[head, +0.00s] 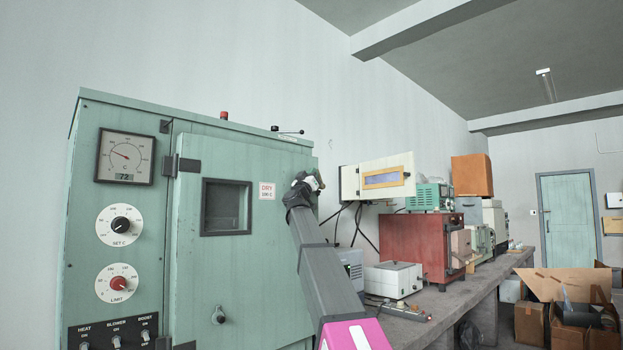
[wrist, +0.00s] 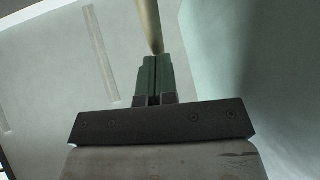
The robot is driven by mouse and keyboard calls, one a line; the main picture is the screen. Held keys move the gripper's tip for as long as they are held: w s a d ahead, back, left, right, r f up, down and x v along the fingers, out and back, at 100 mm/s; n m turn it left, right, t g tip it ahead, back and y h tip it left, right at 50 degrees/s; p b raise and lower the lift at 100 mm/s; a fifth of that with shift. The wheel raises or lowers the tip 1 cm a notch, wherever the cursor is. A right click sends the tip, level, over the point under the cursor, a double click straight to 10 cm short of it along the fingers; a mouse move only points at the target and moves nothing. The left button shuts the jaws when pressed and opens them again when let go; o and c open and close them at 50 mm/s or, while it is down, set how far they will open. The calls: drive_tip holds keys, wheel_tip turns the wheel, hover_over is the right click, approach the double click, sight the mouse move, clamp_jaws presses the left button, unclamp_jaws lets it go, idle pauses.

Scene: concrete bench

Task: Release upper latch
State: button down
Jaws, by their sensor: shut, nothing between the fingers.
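A green oven (head: 140,250) with a closed door (head: 240,280) fills the left of the head view. My gripper (head: 318,181) is near the door's upper right edge, below that lever, and hides part of that edge. In the wrist view the green fingers of my gripper (wrist: 156,60) are shut together and empty. A tan rod (wrist: 148,22) reaches down to just behind or at the fingertips; contact is unclear.
A concrete bench (head: 440,318) right of the oven carries a red cabinet (head: 412,245), a white box (head: 393,280) and other instruments. Cardboard boxes (head: 575,325) lie at lower right.

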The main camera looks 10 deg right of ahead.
drive_tip(key=shift+d+x, duration=0.15)
drive_tip(key=shift+x, duration=0.8)
drive_tip(key=shift+d+x, duration=0.15)
drive_tip(key=shift+x, duration=0.85)
